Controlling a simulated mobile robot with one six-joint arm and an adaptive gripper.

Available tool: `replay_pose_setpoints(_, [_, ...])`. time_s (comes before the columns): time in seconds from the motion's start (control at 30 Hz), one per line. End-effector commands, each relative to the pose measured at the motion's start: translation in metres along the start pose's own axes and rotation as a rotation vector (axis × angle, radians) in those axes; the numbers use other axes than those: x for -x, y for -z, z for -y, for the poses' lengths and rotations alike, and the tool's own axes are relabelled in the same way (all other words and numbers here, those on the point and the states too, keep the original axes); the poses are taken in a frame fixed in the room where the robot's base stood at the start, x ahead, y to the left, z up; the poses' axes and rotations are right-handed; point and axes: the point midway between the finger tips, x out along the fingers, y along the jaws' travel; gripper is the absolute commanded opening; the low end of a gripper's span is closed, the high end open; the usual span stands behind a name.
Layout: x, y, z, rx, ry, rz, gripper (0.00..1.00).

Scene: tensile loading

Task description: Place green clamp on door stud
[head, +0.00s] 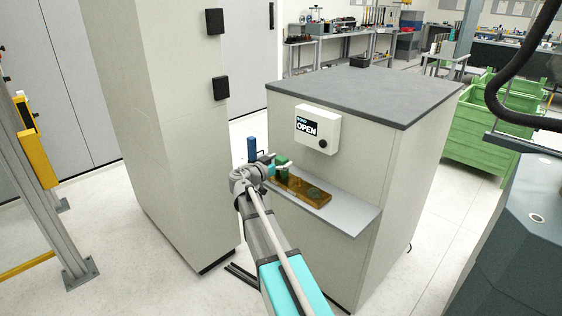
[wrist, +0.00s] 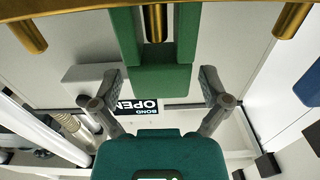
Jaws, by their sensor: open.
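The green clamp (head: 281,161) stands upright at the left end of an amber-brown tray (head: 317,197) on the grey shelf. In the wrist view, which is upside down, the green clamp (wrist: 160,82) is a slotted block with a brass peg (wrist: 155,22) showing in its slot. My gripper (wrist: 163,76) is open, with a finger on either side of the clamp's block and a gap at each side. In the head view my gripper (head: 272,168) is small beside the clamp, and its fingers are hard to make out. I cannot identify the door stud.
A control box (head: 316,130) reading OPEN is above the shelf (head: 352,221). A blue object (head: 251,147) stands left of the clamp. Two brass pegs (wrist: 25,30) (wrist: 292,18) flank the clamp. A tall cabinet (head: 165,100) with black blocks is close on the left.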

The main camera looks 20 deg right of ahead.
Motion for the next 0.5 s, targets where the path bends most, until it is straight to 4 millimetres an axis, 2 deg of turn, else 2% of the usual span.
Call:
replay_pose_setpoints(0.07, [0.000,0.003,0.000,0.000,0.000,0.000,0.96])
replay_pose_setpoints(0.23, [0.016,0.002,-0.001,0.000,0.001,0.000,0.96])
replay_pose_setpoints(0.5, [0.057,0.002,-0.001,0.000,0.002,0.000,0.96])
